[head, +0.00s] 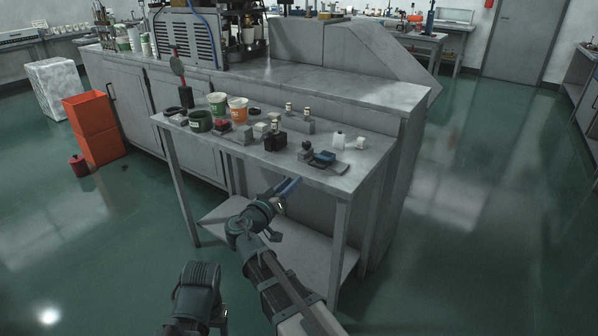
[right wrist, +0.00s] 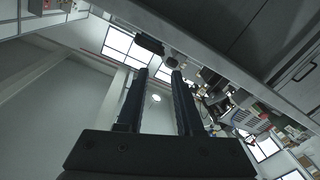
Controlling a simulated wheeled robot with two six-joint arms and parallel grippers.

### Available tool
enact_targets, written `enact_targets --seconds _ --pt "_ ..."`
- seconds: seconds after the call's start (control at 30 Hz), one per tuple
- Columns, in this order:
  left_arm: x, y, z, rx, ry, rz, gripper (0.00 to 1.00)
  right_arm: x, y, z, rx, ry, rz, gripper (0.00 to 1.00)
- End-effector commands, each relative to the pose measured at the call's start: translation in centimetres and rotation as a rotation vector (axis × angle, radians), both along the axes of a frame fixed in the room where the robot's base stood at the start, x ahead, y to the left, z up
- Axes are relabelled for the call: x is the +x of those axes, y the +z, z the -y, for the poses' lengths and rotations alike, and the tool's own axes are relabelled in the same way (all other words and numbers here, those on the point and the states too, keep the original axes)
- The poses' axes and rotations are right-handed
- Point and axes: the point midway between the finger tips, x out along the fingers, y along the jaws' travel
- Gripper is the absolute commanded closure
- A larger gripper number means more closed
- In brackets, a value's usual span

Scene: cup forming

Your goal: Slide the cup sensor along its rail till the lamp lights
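The forming machine (head: 238,30) stands on the bench at the back, with pale cups at its front. I cannot tell the cup sensor, its rail or its lamp apart among the small parts in the head view. My right gripper (head: 288,187) is just in front of the small table's front edge, below its top, touching none of the small parts. In the right wrist view its two dark fingers (right wrist: 158,74) stand apart with nothing between them. A dark link of my left arm shows at the lower left, but its fingers do not show.
The floor at right is clear.

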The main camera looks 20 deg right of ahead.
Motion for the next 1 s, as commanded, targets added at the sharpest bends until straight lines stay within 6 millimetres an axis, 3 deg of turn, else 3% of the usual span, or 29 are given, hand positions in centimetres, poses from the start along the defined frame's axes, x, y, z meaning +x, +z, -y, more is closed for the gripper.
enact_targets --seconds 0.03,0.17,0.3,0.5,0.83,1.0 --pt "0.0 0.2 0.0 0.000 0.000 0.000 0.33 -0.1 0.2 -0.5 -0.080 0.026 -0.090 0.76" --pt "0.0 0.4 0.0 0.000 0.000 0.000 0.33 0.2 0.3 -1.6 -0.311 0.088 -0.327 0.99" --pt "0.0 0.5 0.0 0.000 0.000 0.000 0.33 0.4 0.4 -2.8 -0.537 0.144 -0.532 1.00" --pt "0.0 0.7 0.0 0.000 0.000 0.000 0.33 0.6 0.4 -3.9 -0.749 0.187 -0.704 1.00" --pt "0.0 0.7 0.0 0.000 0.000 0.000 0.33 0.9 0.4 -3.9 -0.812 0.196 -0.754 1.00" --pt "0.0 0.6 0.0 0.000 0.000 0.000 0.33 2.8 0.4 -2.7 -0.811 0.194 -0.754 1.00"
